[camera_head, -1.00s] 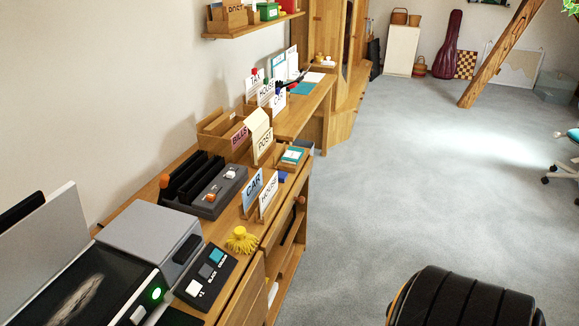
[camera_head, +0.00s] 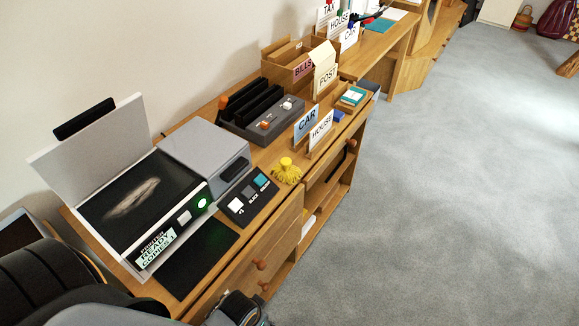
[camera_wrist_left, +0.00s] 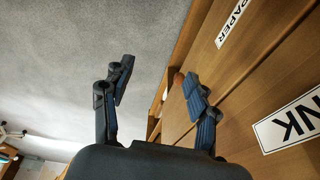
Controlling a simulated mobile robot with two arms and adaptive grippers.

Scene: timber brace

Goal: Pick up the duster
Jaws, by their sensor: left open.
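The duster (camera_head: 287,171), a yellow tuft with a short knob on top, stands on the wooden desk (camera_head: 291,199) near its front edge, just right of the small dark button panel. It is not in the left wrist view. My left gripper (camera_wrist_left: 158,88) is open and empty in the left wrist view, its fingers apart beside the drawer fronts. In the head view part of my left arm shows at the bottom left, well nearer than the duster. My right gripper is not in view.
An open copier (camera_head: 140,200) with its lid up fills the near desk. The button panel (camera_head: 249,197), a dark slotted organiser (camera_head: 262,118) and the CAR and HOUSE cards (camera_head: 320,130) surround the duster. Drawer knobs (camera_head: 261,265) stick out in front. The carpet (camera_head: 450,200) at right is clear.

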